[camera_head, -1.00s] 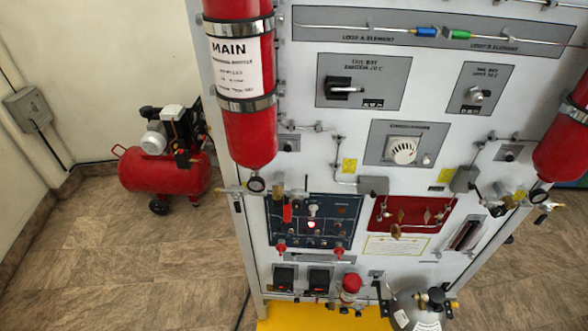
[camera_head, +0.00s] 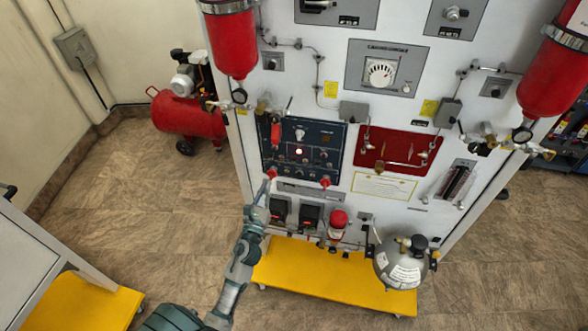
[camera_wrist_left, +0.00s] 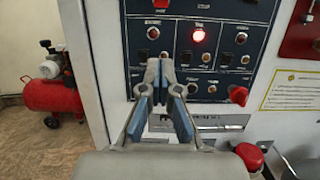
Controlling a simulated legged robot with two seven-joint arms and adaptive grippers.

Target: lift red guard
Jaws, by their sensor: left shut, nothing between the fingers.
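The dark blue control panel (camera_head: 312,160) sits on the white cabinet front. Small red pieces show on it: an upright one (camera_head: 275,136) at the upper left, one (camera_head: 271,172) at the lower left edge and one (camera_head: 325,182) at the lower right edge. I cannot tell for sure which is the red guard. My left gripper (camera_head: 266,187) is shut and empty, just below the lower-left red piece. In the left wrist view its fingers (camera_wrist_left: 160,65) cover the panel's lower left, hiding that piece; the lower-right one (camera_wrist_left: 238,95) shows. My right gripper is not in view.
Below the panel are two black switches (camera_head: 310,215) and a red-topped button (camera_head: 338,219). A grey cylinder (camera_head: 401,266) stands on the yellow base (camera_head: 335,287). A red compressor (camera_head: 188,116) stands at the left. A grey table (camera_head: 35,265) is at lower left.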

